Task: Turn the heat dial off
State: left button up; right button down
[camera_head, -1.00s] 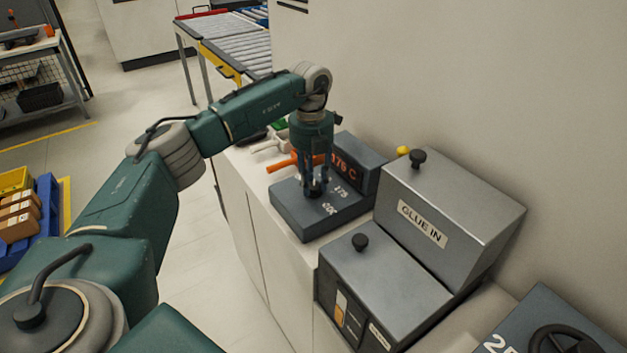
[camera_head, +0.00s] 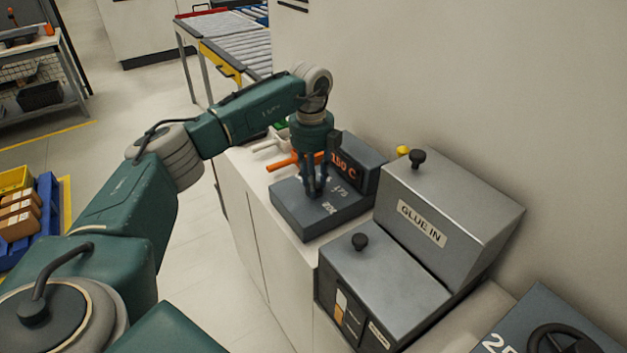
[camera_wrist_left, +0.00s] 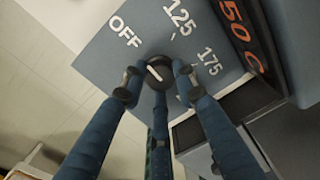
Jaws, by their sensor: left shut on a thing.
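The heat dial (camera_wrist_left: 158,72) is a small dark knob with a white pointer line, on top of a blue-grey control box (camera_head: 292,215). The box top carries the marks OFF, 125 and 175, and part of another mark shows in the head view. In the left wrist view the pointer lies slanted, its upper-left end towards OFF. My left gripper (camera_head: 314,190) points straight down and is shut on the dial, its fingers around the knob. They hide most of the dial in the head view. The display (camera_head: 344,162) behind reads 150 C in orange. My right gripper is not in view.
A grey GLUE IN box (camera_head: 450,205) with black knobs stands right of the control box. A wall bounds the right side; the floor at left is open.

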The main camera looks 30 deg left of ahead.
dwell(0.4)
pick_arm(q)
jog(key=o, duration=1.1)
jog(key=shift+o, duration=0.2)
jog(key=shift+r, duration=0.15)
notch_tip(320, 180, up, 12)
jog(key=shift+s, duration=0.15)
